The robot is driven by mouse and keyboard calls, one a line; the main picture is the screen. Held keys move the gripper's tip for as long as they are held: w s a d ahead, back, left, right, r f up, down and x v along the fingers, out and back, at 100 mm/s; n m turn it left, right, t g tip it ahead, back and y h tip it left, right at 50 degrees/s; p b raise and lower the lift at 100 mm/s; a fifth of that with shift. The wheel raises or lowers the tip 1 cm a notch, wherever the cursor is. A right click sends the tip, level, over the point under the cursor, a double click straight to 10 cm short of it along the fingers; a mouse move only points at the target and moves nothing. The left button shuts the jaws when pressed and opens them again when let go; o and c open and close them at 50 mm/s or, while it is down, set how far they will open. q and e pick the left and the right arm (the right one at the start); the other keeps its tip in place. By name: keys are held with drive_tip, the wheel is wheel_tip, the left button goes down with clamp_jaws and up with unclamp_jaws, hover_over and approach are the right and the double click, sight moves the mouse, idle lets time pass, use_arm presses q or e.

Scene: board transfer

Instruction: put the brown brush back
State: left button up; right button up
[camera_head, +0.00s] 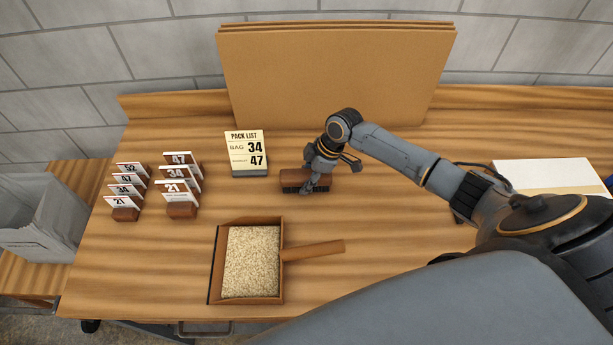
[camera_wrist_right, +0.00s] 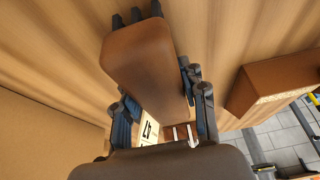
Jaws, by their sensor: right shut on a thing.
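The brown brush (camera_head: 292,178) has a wooden block with dark bristles facing down. It is at the middle of the table, right of the pack list stand. My right gripper (camera_head: 316,180) is shut on it from above, and its fingers hide part of the block. In the right wrist view, the brush (camera_wrist_right: 143,62) lies between the two fingers (camera_wrist_right: 160,100), with some dark bristles at its far end. I cannot tell whether the bristles touch the table. My left gripper is not in view.
A wooden dustpan (camera_head: 282,278) full of pale grains lies in front, its handle pointing right. The pack list stand (camera_head: 247,153) and numbered card holders (camera_head: 181,209) stand left. Brown boards (camera_head: 335,75) lean at the back. A white-topped box (camera_head: 548,175) is right. A grey bin (camera_head: 40,225) is far left.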

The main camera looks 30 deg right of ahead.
drive_tip(key=shift+f, duration=0.15)
drive_tip(key=o, duration=1)
